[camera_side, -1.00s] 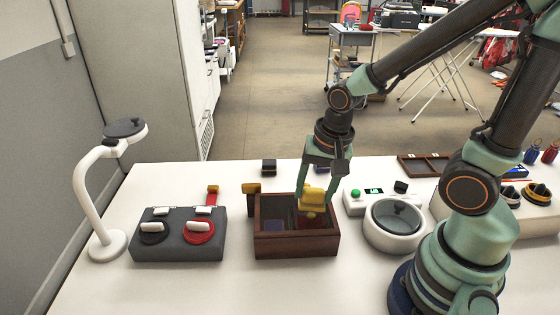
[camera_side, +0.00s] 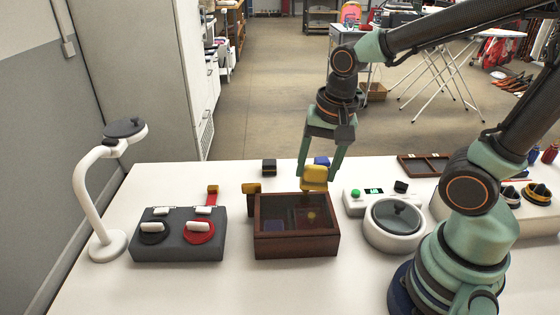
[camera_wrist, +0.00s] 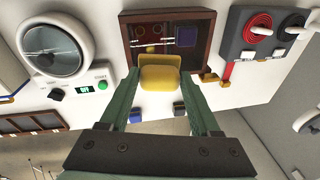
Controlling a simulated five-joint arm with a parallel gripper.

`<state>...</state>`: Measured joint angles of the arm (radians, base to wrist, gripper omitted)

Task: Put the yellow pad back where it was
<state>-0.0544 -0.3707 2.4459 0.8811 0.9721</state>
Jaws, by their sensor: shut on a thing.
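The yellow pad (camera_side: 314,178) is held between the fingers of my gripper (camera_side: 314,183). It is in the air over the back right part of a dark wooden box (camera_side: 297,246). In the wrist view the pad (camera_wrist: 160,76) sits between the fingertips and covers part of the box's rim (camera_wrist: 127,45). Inside the box a blue piece (camera_wrist: 187,37) and a small yellow piece (camera_wrist: 150,48) show. Dividers split the box's inside; the part under the pad is partly hidden.
Left of the box stands a dark grey unit (camera_side: 178,245) with black and red coils. Right is a white device with a round lidded bowl (camera_side: 394,222). A blue block (camera_side: 321,160) and a black block (camera_side: 269,166) stand behind the box. A white lamp (camera_side: 92,195) is far left.

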